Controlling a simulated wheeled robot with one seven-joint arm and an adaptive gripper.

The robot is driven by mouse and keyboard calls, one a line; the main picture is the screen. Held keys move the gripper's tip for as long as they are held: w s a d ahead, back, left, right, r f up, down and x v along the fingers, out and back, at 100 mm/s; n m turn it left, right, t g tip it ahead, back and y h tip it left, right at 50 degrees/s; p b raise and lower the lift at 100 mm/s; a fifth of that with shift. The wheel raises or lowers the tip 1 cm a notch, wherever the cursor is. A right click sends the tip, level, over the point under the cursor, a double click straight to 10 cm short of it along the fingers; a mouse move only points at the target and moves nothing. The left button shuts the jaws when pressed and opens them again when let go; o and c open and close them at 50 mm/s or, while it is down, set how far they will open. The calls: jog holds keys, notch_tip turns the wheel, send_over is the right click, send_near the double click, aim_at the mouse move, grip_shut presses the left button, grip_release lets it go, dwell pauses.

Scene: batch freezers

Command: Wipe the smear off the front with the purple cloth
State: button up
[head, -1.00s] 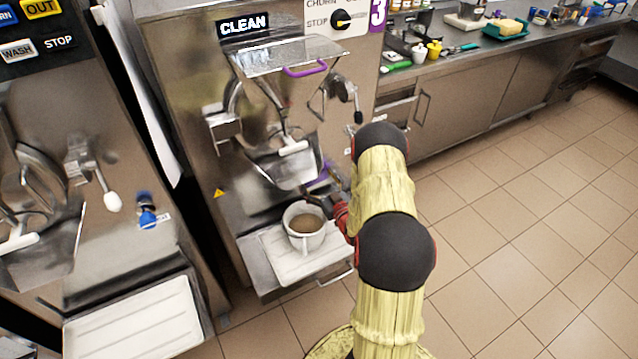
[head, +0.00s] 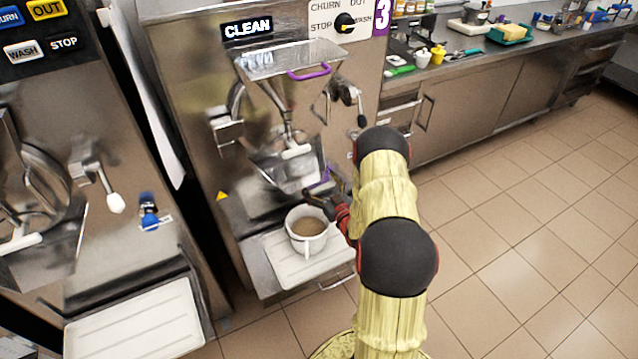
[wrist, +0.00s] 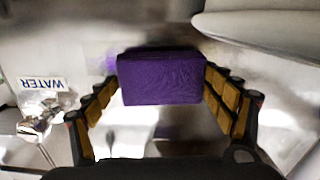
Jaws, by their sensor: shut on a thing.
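The purple cloth (wrist: 160,78) is a folded block between the two tan-padded fingers of my gripper (wrist: 165,100) in the wrist view. My gripper is shut on it, close to the steel front (wrist: 100,28). I cannot tell whether the cloth touches the front. In the head view my gripper (head: 328,197) is below the machine's chute, with a bit of purple cloth (head: 320,178) beside it. A faint pale purplish patch (wrist: 108,65) shows on the steel left of the cloth in the wrist view; it may be the smear or a reflection.
A white pot (head: 307,228) of brown liquid stands on the drip tray (head: 272,250) under the chute, close to my gripper. A WATER label and tap (wrist: 42,110) are at left in the wrist view. A second machine stands left; the floor at right is clear.

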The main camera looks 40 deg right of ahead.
aim_at(326, 177)
jog(key=shift+w+d, duration=0.2)
jog(key=shift+w, duration=0.4)
jog(key=shift+b, duration=0.3)
jog(key=shift+s+d+b, duration=0.25)
jog(key=shift+d+b, duration=0.05)
jog(key=shift+d, duration=0.55)
jog(key=shift+s+d+b, duration=0.25)
jog(key=shift+d, duration=0.55)
jog(key=shift+s+d+b, duration=0.25)
jog(key=shift+d+b, duration=0.2)
jog(key=shift+d, duration=0.75)
jog(key=shift+s+d+b, duration=0.25)
jog(key=shift+d+b, duration=0.25)
jog(key=shift+d, duration=0.65)
jog(key=shift+s+d+b, duration=0.25)
jog(key=shift+d+b, duration=0.2)
jog(key=shift+d, duration=0.75)
jog(key=shift+a, duration=0.15)
jog(key=shift+w+a, duration=0.4)
jog(key=shift+a, duration=1.3)
jog(key=shift+w+a, duration=0.45)
jog(key=shift+a, duration=1.3)
jog(key=shift+w+a, duration=0.4)
jog(key=shift+a, duration=1.3)
jog(key=shift+s, duration=0.15)
